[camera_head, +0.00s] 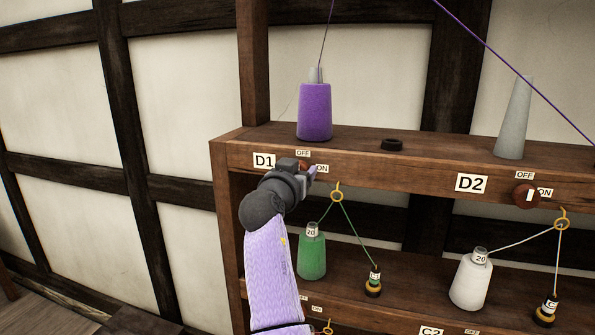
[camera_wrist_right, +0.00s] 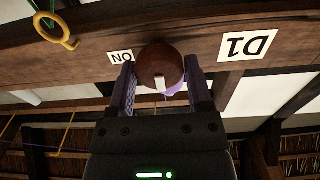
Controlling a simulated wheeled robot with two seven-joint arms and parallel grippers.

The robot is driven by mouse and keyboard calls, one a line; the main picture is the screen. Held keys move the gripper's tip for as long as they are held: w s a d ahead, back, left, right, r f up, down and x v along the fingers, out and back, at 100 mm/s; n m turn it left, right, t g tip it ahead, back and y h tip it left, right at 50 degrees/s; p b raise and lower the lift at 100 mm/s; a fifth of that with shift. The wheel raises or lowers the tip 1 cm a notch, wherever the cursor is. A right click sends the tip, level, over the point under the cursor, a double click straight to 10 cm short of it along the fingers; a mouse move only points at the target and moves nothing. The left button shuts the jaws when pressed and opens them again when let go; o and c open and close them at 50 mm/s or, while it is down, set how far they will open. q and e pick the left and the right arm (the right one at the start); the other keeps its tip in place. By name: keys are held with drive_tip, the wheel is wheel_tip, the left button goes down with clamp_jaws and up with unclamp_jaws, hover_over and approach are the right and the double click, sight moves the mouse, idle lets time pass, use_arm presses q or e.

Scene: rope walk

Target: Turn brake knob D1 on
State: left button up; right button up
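Brake knob D1 (camera_wrist_right: 160,65) is a round brown knob with a white mark on the shelf's front rail. In the right wrist view, which is upside down, the mark points to the picture's bottom, away from the ON label (camera_wrist_right: 121,57) at its side. My right gripper (camera_head: 309,168) is at the knob, with one finger on each side and a sliver of gap showing; firm contact cannot be seen. In the head view the gripper mostly hides the knob. The D1 label (camera_head: 264,161), OFF label (camera_head: 303,153) and ON label (camera_head: 322,169) show around it. My left gripper is out of view.
A purple yarn cone (camera_head: 315,112) stands on the shelf above D1. Knob D2 (camera_head: 525,196) is farther right on the rail. A brass ring (camera_head: 337,192) hangs close right of my gripper. Green (camera_head: 312,255) and white (camera_head: 470,284) cones stand below.

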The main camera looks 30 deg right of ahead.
drive_tip(key=c, duration=0.8)
drive_tip(key=shift+f+b, duration=0.15)
drive_tip(key=shift+b, duration=0.5)
drive_tip(key=shift+s+d+f+m+b, duration=0.1)
drive_tip(key=shift+m+b, duration=2.55)
drive_tip(key=shift+m, duration=1.8)
drive_tip(key=shift+s+m+b, duration=0.1)
drive_tip(key=shift+m+b, duration=2.55)
drive_tip(key=shift+m, duration=1.8)
drive_tip(key=o, duration=1.2)
drive_tip(key=shift+o, duration=0.2)
